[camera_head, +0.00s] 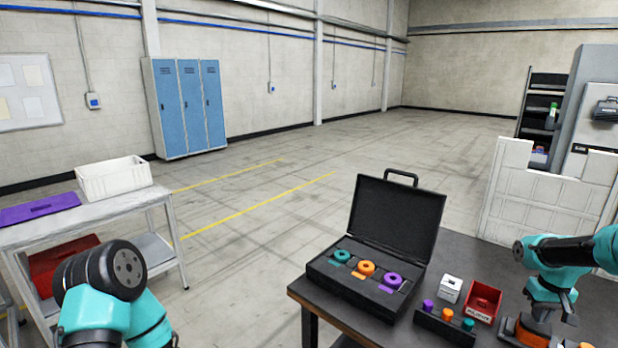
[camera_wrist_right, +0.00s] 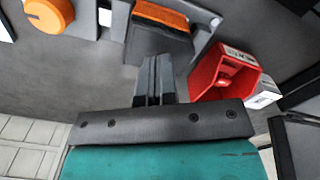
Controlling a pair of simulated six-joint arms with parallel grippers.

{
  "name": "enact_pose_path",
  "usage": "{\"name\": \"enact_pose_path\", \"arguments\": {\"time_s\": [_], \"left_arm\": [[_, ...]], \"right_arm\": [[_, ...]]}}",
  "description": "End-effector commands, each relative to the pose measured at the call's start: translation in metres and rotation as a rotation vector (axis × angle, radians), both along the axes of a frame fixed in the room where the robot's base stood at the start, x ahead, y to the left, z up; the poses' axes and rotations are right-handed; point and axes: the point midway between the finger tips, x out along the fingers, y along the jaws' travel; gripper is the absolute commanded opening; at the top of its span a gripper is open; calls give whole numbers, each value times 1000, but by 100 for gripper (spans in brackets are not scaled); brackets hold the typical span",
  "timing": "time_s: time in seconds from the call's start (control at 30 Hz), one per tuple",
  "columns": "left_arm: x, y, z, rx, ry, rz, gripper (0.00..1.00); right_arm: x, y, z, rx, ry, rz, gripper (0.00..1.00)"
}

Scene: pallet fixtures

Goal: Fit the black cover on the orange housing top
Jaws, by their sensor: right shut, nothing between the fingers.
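My right gripper (camera_wrist_right: 155,68) is shut with nothing between its fingers. In the head view it points down at the right of the dark table, partly hidden by my own teal arm. An orange block (camera_wrist_right: 162,14) in a grey holder lies just beyond the fingertips in the wrist view, apart from them. An orange part (camera_head: 511,327), likely the housing, shows beside the gripper in the head view. I cannot make out the black cover for certain in either view. My left arm is in the head view, but its gripper is out of sight.
A red bin (camera_head: 483,301), a white box (camera_head: 450,289) and a black rack (camera_head: 437,328) with coloured pegs stand left of my right arm. An open black case (camera_head: 334,269) holds coloured rings. A round orange piece (camera_wrist_right: 48,14) is at the wrist view's upper left.

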Motion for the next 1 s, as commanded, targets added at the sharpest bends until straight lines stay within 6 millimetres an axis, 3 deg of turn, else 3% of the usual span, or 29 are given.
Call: {"name": "enact_pose_path", "arguments": {"time_s": [1.0], "left_arm": [[0, 0, 0, 0, 0, 0, 81]], "right_arm": [[0, 0, -14, 0, 1, 0, 0]]}}
